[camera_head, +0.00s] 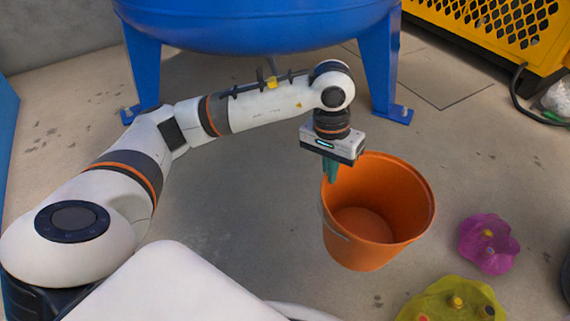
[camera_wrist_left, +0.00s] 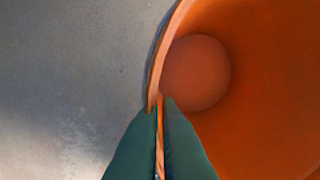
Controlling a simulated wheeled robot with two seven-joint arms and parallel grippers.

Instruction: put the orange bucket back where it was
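The orange bucket (camera_head: 385,225) is right of the middle in the head view, open side up and empty. Its grey handle hangs at its left side. My left gripper (camera_head: 330,172) comes down on the bucket's left rim. In the left wrist view, the two green fingers (camera_wrist_left: 162,110) are closed on the rim, with the thin wall of the bucket (camera_wrist_left: 270,90) between them. One finger is inside the bucket and one outside. I cannot tell whether the bucket's base touches the floor. My right gripper is not in view.
A blue tank (camera_head: 255,25) on blue legs stands behind the arm. A yellow grated machine (camera_head: 510,35) with a black cable is at the back right.

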